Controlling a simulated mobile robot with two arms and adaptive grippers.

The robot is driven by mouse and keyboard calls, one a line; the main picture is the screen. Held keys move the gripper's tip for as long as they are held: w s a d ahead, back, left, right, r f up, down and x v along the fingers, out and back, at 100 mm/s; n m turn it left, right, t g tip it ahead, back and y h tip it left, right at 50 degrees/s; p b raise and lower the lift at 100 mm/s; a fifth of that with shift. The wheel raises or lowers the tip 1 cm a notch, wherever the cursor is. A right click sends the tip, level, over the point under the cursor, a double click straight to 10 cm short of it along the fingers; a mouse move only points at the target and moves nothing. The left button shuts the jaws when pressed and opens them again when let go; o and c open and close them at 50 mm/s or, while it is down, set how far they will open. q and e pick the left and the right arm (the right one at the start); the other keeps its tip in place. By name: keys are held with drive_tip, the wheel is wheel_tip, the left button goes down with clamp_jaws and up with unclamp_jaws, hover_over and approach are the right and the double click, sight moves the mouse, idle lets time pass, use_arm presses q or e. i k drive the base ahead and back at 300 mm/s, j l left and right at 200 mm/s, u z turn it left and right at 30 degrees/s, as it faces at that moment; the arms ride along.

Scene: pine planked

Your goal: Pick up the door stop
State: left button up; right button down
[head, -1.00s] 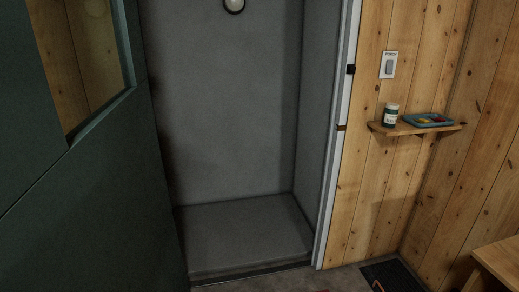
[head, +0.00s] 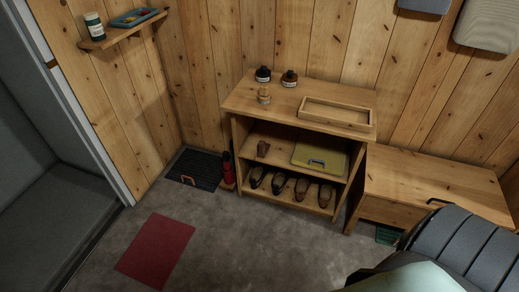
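A small brown wedge-like object (head: 262,149) stands on the middle shelf of the wooden cabinet (head: 242,150), toward its left side. It may be the door stop, but it is too small to be sure. A small orange-brown bent piece (head: 188,180) lies on the dark floor mat (head: 204,167) by the wall; I cannot tell what it is. Neither of my grippers is in the head view.
The cabinet holds a yellow-green case (head: 320,157) and several shoes (head: 300,189). Jars and a wooden tray (head: 335,112) stand on top. A low bench (head: 430,184) is at right, with a dark ribbed object (head: 465,245) in front. A red mat (head: 155,249) lies on clear floor.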

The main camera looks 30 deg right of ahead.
sight(264, 147)
drive_tip(key=i+j+z, duration=0.25)
drive_tip(key=i, duration=0.2)
drive_tip(key=i+j+z, duration=0.2)
drive_tip(key=i, duration=0.25)
drive_tip(key=i+j+z, duration=0.25)
drive_tip(key=i+j, duration=0.05)
drive_tip(key=i, duration=0.1)
